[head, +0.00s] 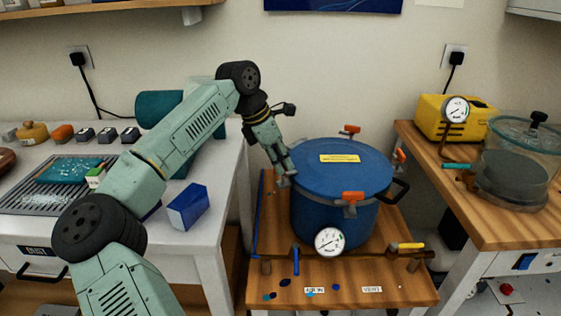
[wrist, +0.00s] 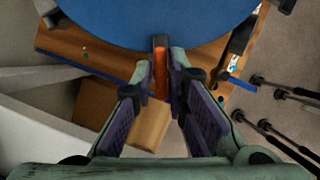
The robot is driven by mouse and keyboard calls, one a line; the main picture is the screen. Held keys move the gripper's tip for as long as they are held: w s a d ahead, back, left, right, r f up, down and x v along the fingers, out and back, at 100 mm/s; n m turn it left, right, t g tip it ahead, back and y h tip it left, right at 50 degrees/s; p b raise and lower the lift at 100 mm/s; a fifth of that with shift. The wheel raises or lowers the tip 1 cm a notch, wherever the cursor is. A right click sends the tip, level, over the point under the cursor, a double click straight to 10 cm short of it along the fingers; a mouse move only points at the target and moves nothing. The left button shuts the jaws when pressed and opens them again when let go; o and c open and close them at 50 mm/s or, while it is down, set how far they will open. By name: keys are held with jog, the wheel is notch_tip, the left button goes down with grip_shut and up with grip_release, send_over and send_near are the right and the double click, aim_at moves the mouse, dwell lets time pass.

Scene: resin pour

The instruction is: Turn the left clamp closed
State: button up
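The blue pressure pot (head: 340,180) stands on a wooden stand, its blue lid on top. Three orange-handled clamps show on its rim in the head view: back (head: 349,130), right (head: 400,155) and front (head: 352,197). The left clamp is hidden behind my gripper (head: 284,178) there. In the wrist view, the orange handle of the left clamp (wrist: 161,75) lies between the fingers of my gripper (wrist: 162,82), at the edge of the blue lid (wrist: 150,15). The fingers stand apart on either side of the handle; contact is not clear.
A gauge (head: 329,241) and a valve with a yellow handle (head: 408,245) are at the front of the wooden stand (head: 330,292). A white bench (head: 225,170) is at left. A wooden table (head: 500,222) at right holds a yellow pump (head: 435,115) and a clear chamber (head: 520,160).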

jog(key=o, duration=0.3)
jog(key=v, duration=1.2)
